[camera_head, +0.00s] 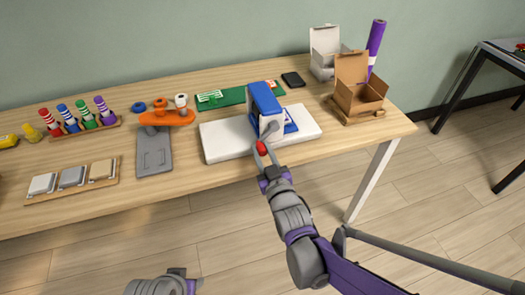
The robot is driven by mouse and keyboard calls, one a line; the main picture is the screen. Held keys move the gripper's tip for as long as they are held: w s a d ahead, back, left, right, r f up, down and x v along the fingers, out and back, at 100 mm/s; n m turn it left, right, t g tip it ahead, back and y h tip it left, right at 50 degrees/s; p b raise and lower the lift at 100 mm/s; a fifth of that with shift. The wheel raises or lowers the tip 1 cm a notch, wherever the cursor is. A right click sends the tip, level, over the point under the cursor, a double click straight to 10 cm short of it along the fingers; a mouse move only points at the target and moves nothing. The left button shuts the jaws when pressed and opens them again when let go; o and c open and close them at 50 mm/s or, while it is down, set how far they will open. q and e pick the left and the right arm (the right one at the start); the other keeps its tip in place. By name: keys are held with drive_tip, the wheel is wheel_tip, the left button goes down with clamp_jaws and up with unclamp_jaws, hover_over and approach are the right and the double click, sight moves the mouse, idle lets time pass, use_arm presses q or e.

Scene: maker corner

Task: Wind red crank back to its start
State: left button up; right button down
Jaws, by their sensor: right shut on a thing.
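The red crank knob (262,147) shows at the front of a blue and white boxed device (264,104). The device stands on a white board (226,138) near the table's front edge. My right gripper (261,152) reaches up from below and is shut on the red knob, its fingers on either side of it. The crank's arm is mostly hidden behind the fingers. A grey part of my left arm shows at the bottom edge; its fingers are not in view.
An open cardboard box (361,97) stands on the right, a purple roll (375,42) behind it. A grey plate with an orange holder (167,118), coloured peg rack (84,127) and sample tray (72,182) lie left. A dark phone (293,79) lies behind the device.

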use_arm(q)
drive_tip(key=shift+r, duration=0.1)
use_arm(e)
drive_tip(key=shift+r, duration=0.25)
